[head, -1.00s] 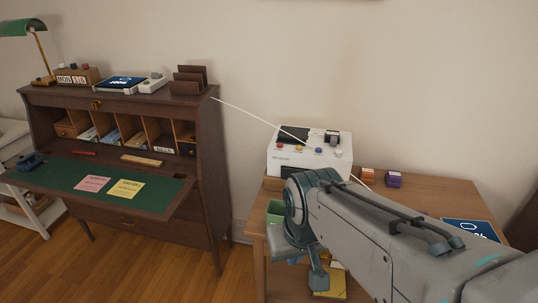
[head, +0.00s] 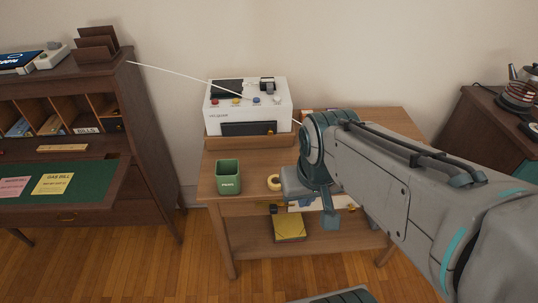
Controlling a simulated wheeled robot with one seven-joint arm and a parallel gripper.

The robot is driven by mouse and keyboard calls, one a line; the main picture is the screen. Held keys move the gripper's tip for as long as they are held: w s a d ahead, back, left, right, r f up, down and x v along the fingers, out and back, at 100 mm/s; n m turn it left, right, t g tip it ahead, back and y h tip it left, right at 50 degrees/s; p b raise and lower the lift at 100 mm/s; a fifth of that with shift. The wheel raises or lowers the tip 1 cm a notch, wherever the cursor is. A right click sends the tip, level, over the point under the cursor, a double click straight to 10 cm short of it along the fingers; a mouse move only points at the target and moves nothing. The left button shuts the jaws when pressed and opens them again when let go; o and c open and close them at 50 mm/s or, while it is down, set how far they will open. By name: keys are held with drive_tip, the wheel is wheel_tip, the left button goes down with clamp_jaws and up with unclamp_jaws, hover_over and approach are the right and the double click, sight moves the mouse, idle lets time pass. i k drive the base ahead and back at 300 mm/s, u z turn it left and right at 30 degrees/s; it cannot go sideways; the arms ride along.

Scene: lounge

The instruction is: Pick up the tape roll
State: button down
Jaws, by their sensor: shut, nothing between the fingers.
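The tape roll (head: 273,182) looks like a small yellow ring lying on the wooden side table (head: 226,158), near its front edge and right of a green cup. My gripper (head: 329,221) is at the lower end of my arm, right of the tape roll and apart from it in the picture. It points down at the table's front side and is shut with nothing in it. My arm hides the right part of the tabletop.
The green cup (head: 228,177) stands left of the tape roll. A white machine (head: 225,117) stands at the table's back. A yellow pad (head: 290,227) lies on the lower shelf. A dark desk (head: 150,140) is at left, a dark cabinet (head: 490,135) at right.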

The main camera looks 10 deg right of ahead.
sight(273, 184)
drive_tip(key=z, duration=3.55)
drive_tip(key=k, duration=1.4)
drive_tip(key=u, duration=2.15)
drive_tip(key=i, duration=0.5)
drive_tip(key=z, duration=0.05)
